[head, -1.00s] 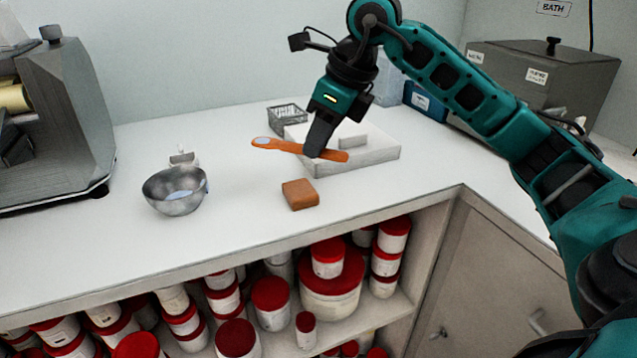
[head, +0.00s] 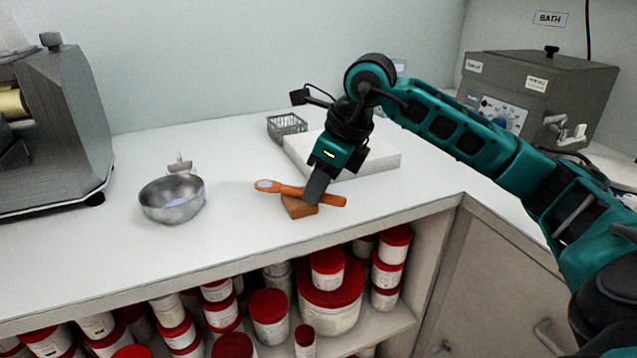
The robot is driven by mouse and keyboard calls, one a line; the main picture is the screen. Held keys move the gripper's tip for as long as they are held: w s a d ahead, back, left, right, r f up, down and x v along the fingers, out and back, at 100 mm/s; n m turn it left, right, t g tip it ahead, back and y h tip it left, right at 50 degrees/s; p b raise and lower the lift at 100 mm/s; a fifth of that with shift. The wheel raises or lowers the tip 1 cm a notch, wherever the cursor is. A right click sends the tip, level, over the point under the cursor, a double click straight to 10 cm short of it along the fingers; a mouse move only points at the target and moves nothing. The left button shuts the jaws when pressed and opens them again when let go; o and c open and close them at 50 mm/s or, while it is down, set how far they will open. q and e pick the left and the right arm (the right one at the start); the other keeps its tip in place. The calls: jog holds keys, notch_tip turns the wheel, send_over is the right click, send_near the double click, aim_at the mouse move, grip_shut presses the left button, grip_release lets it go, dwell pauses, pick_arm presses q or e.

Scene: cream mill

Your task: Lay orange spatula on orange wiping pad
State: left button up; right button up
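The orange spatula (head: 285,189) lies level across the top of the orange wiping pad (head: 297,210) in the head view, its ends sticking out past the pad on both sides. Whether it touches the pad or hangs just above it I cannot tell. My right gripper (head: 316,190) points down over the pad and is shut on the spatula's handle, right of its middle. The gripper and spatula hide part of the pad's top. My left gripper is not in view.
A steel bowl (head: 165,212) stands to the left. A white block (head: 375,165) and a wire basket (head: 287,122) are behind the pad. A grey machine (head: 65,120) fills the left end. Counter around the pad's front and left is clear; shelves of red-lidded jars (head: 330,300) sit below.

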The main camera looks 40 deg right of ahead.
jog(key=o, duration=0.4)
jog(key=shift+r, duration=0.1)
jog(key=shift+r, duration=0.3)
pick_arm(q)
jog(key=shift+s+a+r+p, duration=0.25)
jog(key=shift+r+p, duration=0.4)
jog(key=shift+p, duration=0.6)
pick_arm(e)
jog(key=v, duration=1.1)
jog(key=shift+r, duration=0.3)
jog(key=shift+s+d, duration=0.1)
